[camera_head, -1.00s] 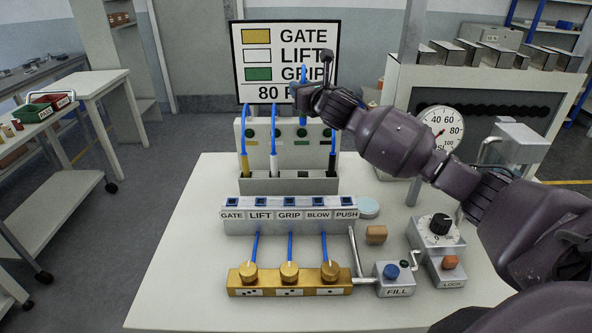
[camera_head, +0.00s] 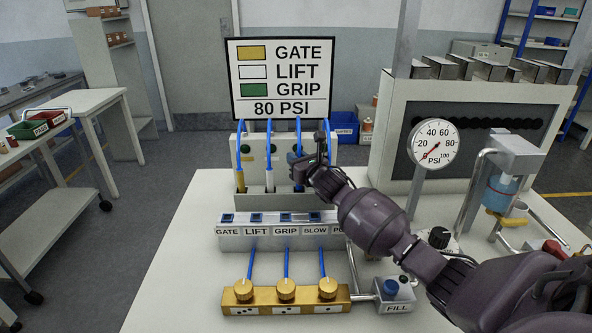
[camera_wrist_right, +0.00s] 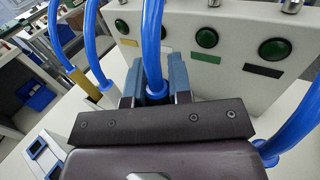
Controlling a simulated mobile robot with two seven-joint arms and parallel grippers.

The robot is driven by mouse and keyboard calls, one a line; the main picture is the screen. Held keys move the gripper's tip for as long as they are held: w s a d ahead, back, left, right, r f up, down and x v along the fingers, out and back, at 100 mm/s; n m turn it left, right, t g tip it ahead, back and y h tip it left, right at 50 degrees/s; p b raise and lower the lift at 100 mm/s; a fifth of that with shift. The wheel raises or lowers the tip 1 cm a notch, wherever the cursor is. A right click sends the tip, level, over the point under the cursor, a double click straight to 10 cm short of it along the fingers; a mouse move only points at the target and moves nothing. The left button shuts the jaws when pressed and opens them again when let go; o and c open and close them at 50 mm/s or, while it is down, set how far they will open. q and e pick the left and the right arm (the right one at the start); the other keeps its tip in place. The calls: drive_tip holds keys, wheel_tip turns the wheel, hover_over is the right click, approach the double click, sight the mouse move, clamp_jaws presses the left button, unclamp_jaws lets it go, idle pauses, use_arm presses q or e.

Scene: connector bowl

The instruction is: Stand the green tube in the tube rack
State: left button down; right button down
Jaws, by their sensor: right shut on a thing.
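The tube rack (camera_head: 240,206) is a pale upright panel with a trough at its foot. My right gripper (camera_head: 299,168) is shut on a blue hose, the green tube (camera_head: 298,132), low against the rack. In the right wrist view both fingers (camera_wrist_right: 155,88) close around the hose (camera_wrist_right: 153,45) in front of the panel, left of a green label. The tube's lower end is hidden by the gripper, so I cannot tell whether it is seated. The yellow-ended tube (camera_head: 240,180) and white-ended tube (camera_head: 269,180) stand in the rack to its left. My left gripper is out of view.
A labelled valve block (camera_head: 270,238) stands in front of the rack, with a brass knob block (camera_head: 285,298) nearer. The sign (camera_head: 282,78) is behind. A pressure gauge (camera_head: 433,143) stands to the right. The table is bare at the left.

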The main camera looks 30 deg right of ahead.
wheel_tip(320, 180, down, 3)
drive_tip(key=shift+f, duration=0.15)
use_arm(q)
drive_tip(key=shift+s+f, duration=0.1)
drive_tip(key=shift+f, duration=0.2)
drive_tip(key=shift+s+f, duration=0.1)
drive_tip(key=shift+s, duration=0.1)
use_arm(e)
drive_tip(key=shift+f, duration=0.1)
drive_tip(key=shift+f, duration=0.1)
drive_tip(key=c, duration=1)
unclamp_jaws()
drive_tip(key=shift+c, duration=0.2)
